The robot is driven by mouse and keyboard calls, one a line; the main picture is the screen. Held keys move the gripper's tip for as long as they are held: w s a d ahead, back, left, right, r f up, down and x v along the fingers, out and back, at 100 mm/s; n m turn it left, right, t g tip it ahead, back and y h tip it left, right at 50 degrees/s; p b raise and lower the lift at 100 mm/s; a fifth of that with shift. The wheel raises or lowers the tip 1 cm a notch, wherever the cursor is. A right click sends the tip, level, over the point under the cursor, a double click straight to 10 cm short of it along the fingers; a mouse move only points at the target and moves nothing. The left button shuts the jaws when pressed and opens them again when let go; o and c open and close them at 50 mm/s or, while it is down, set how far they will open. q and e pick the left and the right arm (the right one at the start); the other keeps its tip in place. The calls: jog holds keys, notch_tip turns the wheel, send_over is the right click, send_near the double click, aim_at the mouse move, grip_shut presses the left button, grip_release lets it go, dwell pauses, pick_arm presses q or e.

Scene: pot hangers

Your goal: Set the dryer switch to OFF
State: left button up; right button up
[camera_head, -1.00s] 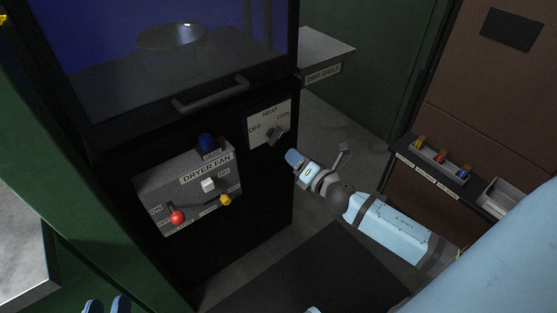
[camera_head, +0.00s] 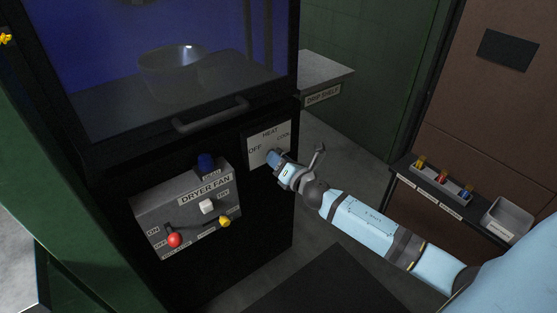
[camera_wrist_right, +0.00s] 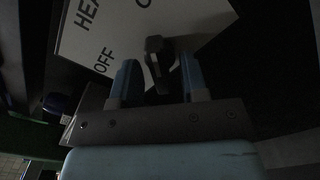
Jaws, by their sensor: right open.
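A white plate (camera_head: 262,142) on the dark cabinet front is marked HEAT, OFF and COOL. In the right wrist view, a dark knob (camera_wrist_right: 156,58) with a pale stripe stands out from this plate. My right gripper (camera_head: 274,156) is at the plate, open, with one blue finger on each side of the knob. It does not seem closed on it, and contact is unclear. In the head view the gripper hides the knob. A grey box (camera_head: 155,212) labelled DRYER FAN carries a red-knobbed lever (camera_head: 174,240). My left gripper is out of view.
The fan box also has a white button (camera_head: 207,206), a yellow knob (camera_head: 225,222) and a blue knob (camera_head: 206,162). The cabinet's handle (camera_head: 211,115) sticks out above. A drip shelf (camera_head: 322,72) stands right of it, and a small rack (camera_head: 442,179) further right.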

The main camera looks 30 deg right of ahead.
jog(key=shift+w, duration=0.15)
jog(key=s, duration=0.2)
jog(key=shift+s+d, duration=0.1)
jog(key=shift+s, duration=0.3)
dwell(0.3)
jog(key=m, duration=1)
